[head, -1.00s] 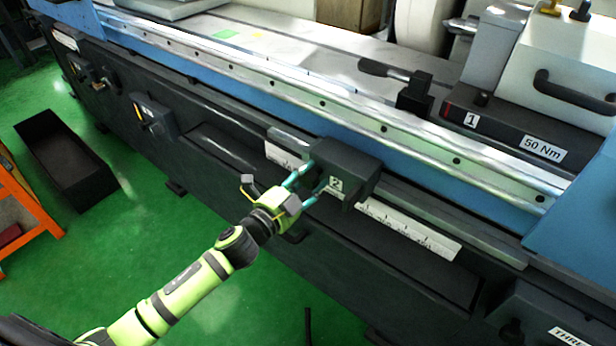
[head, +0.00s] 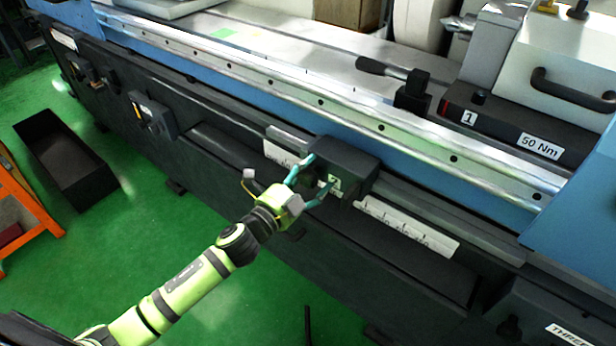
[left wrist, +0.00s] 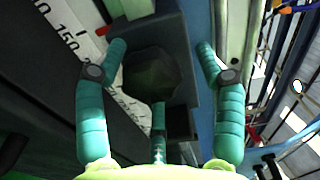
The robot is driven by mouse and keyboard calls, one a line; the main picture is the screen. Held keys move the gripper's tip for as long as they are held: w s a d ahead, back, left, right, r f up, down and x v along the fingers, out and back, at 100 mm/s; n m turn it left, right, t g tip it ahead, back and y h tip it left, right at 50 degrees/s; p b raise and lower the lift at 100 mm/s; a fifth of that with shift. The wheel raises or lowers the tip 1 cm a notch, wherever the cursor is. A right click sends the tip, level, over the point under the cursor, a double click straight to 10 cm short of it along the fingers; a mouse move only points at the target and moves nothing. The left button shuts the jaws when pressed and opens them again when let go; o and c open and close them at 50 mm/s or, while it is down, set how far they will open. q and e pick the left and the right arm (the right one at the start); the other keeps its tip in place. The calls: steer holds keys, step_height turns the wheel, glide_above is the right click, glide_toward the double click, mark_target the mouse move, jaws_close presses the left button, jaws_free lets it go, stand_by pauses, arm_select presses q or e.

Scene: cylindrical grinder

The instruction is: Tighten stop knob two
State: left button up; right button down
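The dark stop block (head: 352,163) with a "2" label sits on the front rail of the grinder, above a white scale. In the left wrist view the block (left wrist: 182,40) carries a dark, faceted round knob (left wrist: 152,76) on its face. My left gripper (head: 323,172) is in front of the block, its teal fingers spread. In the left wrist view the gripper (left wrist: 162,48) has fingers on both sides of the knob, with visible gaps, and a third finger below it. My right gripper is not in view.
The white scale (head: 408,227) runs along the rail. A black open bin (head: 68,160) lies on the green floor at left.

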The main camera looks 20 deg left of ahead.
arm_select(q)
steer(key=shift+a+f, duration=0.15)
steer(key=shift+s+a+f, duration=0.1)
steer(key=shift+s, duration=0.05)
steer(key=shift+s+a, duration=0.1)
steer(key=shift+s, duration=0.2)
steer(key=v, duration=1.1)
steer(key=shift+r, duration=0.25)
